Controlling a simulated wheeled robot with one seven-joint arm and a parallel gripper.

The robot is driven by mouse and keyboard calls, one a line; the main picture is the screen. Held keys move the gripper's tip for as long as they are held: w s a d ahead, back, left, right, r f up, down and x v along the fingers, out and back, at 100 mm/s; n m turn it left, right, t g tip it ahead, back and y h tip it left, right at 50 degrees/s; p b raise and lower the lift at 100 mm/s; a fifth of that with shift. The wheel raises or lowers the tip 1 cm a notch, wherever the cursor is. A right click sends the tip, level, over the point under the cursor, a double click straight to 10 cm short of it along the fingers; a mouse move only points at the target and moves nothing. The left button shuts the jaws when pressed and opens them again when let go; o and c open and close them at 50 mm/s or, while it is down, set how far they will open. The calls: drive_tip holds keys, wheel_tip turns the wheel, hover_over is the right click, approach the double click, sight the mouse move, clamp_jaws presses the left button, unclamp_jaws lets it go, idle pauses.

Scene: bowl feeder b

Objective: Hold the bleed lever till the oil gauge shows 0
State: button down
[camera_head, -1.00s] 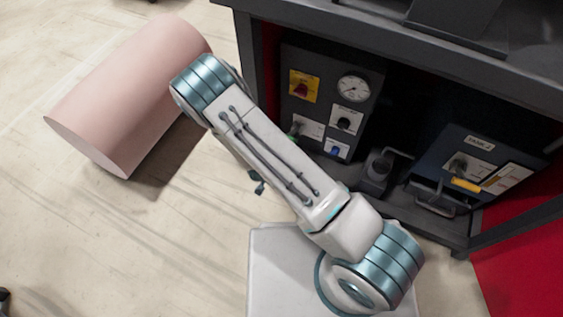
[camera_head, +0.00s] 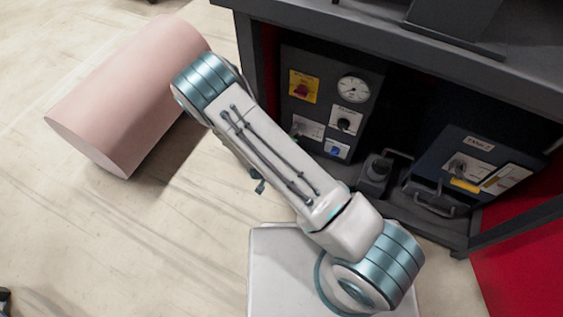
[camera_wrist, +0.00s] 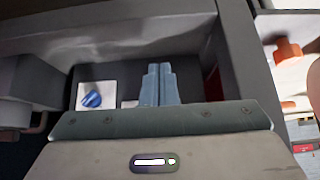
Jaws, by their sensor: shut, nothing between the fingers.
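The round white gauge (camera_head: 353,88) is on the dark panel (camera_head: 318,65) inside the cabinet; its reading is too small to tell. Below it are a black knob (camera_head: 344,124) on a white plate and a blue knob (camera_head: 335,150) on another. I cannot tell for sure which control is the bleed lever. In the wrist view my gripper (camera_wrist: 159,70) is shut and empty, its two fingers together in front of the dark panel. A blue knob on a white plate (camera_wrist: 92,98) is left of the fingers. The fingertips hide what lies behind them. My arm hides the gripper in the head view.
A red switch on a yellow plate (camera_head: 302,88) is at the panel's upper left. A second dark box (camera_head: 470,165) with a handle stands at the right. The cabinet frame (camera_head: 400,45) edges the opening. A pink cylinder (camera_head: 128,92) lies on the floor at left.

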wheel_tip(320, 180, up, 12)
drive_tip(key=s+a+p, duration=0.1)
drive_tip(key=s+p, duration=0.1)
drive_tip(key=p, duration=0.4)
drive_tip(key=shift+r, duration=0.25)
idle(0.5)
